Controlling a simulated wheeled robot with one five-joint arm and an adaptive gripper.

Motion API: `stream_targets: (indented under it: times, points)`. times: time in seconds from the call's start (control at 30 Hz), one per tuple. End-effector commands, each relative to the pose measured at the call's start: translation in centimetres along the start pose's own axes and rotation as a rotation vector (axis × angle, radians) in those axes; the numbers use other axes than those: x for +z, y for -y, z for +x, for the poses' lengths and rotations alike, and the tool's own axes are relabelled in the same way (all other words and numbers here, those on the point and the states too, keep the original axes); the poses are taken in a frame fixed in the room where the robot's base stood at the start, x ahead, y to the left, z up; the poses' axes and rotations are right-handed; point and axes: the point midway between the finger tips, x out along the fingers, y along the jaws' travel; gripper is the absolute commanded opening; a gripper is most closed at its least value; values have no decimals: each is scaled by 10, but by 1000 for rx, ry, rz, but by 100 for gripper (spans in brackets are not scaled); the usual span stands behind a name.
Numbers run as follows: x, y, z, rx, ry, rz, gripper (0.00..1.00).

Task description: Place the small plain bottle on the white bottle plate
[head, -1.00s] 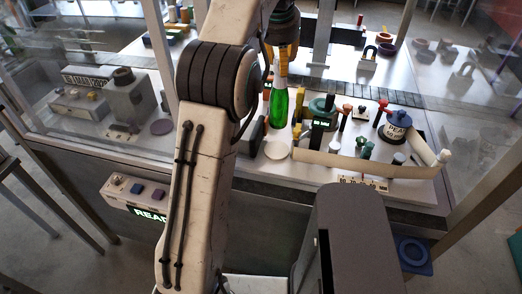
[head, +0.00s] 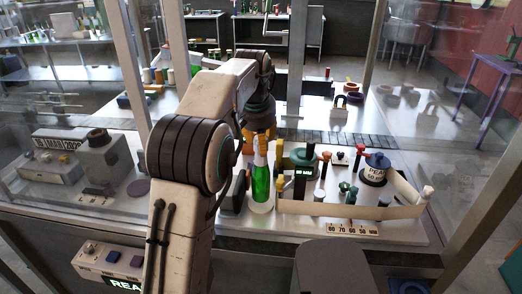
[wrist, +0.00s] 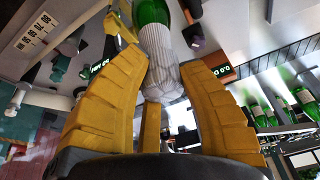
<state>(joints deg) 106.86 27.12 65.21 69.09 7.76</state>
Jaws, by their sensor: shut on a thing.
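The small plain bottle (head: 261,184) is green with a pale, whitish neck. It stands upright below my gripper (head: 260,143), whose yellow fingers are shut around the neck. In the wrist view my gripper (wrist: 160,85) closes around the bottle's whitish neck (wrist: 163,62), with the green body beyond. The white bottle plate (head: 262,208) shows as a pale disc around the bottle's base in the head view. The base overlaps the plate in the picture; I cannot tell whether it touches it. The plate cannot be made out in the wrist view.
A dark block (head: 235,193) stands close left of the bottle. To the right are a green-topped device with a display (head: 303,172), a cream curved rail (head: 350,210), a scale strip (head: 352,228) and a blue pot (head: 375,170). Glass panels and posts surround the bench.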

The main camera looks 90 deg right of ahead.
Motion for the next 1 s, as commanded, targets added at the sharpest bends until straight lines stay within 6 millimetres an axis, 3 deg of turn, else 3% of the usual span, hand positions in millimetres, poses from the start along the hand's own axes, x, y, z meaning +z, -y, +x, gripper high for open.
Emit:
stream_targets:
  times: [0.2,0.7,0.73,1.0]
  points:
    - [6,-1,18,0,-3,0,0]
    - [8,-1,24,-1,-4,0,0]
    - [8,-1,24,0,-1,0,38]
    - [8,-1,24,0,-1,0,59]
